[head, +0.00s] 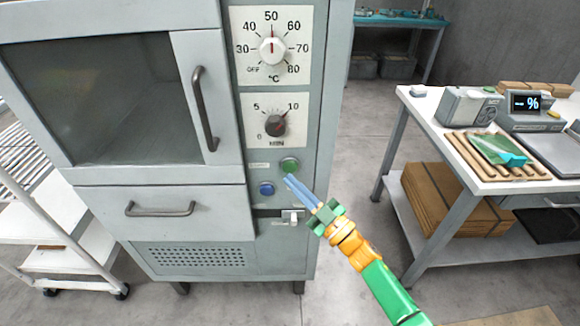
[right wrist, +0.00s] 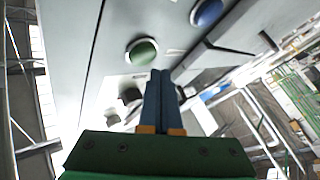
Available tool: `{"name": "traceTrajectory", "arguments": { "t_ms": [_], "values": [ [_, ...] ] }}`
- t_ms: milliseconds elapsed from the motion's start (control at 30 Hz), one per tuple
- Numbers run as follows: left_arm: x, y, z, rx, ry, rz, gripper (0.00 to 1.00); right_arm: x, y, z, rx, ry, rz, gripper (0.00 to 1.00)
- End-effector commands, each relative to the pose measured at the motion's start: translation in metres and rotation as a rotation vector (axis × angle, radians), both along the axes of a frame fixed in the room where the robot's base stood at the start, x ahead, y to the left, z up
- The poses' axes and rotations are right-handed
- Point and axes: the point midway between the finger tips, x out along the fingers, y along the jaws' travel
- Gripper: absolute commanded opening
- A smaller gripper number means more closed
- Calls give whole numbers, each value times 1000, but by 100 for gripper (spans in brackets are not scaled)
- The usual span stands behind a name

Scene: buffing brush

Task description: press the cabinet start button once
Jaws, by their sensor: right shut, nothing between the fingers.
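The grey cabinet (head: 225,222) stands at the left in the head view. Its panel carries a green button (head: 289,165) and, lower left of it, a blue button (head: 266,189). Both also show in the right wrist view, the green button (right wrist: 141,51) and the blue button (right wrist: 207,12). My right gripper (head: 287,180) is shut and empty, its blue fingertips just below the green button in the head view. In the right wrist view the fingertips (right wrist: 160,73) appear just beside the green button; I cannot tell whether they touch the panel. My left gripper is not in view.
Above the buttons are a temperature dial (head: 272,50) and a minute dial (head: 275,124). A small white switch (head: 291,217) sits below. The cabinet door handle (head: 205,108) sticks out at the left. A white table (head: 440,130) with equipment stands at the right.

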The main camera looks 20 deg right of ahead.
Motion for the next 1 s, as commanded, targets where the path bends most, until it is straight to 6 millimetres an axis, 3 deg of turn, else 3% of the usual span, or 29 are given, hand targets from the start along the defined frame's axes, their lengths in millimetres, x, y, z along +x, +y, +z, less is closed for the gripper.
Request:
{"name": "traceTrajectory", "arguments": {
  "t_ms": [433,1000],
  "values": [
    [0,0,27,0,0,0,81,-40,11,3,2,1,-1,0],
    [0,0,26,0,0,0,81,-42,12,1,0,0,-1,0]
  ]
}}
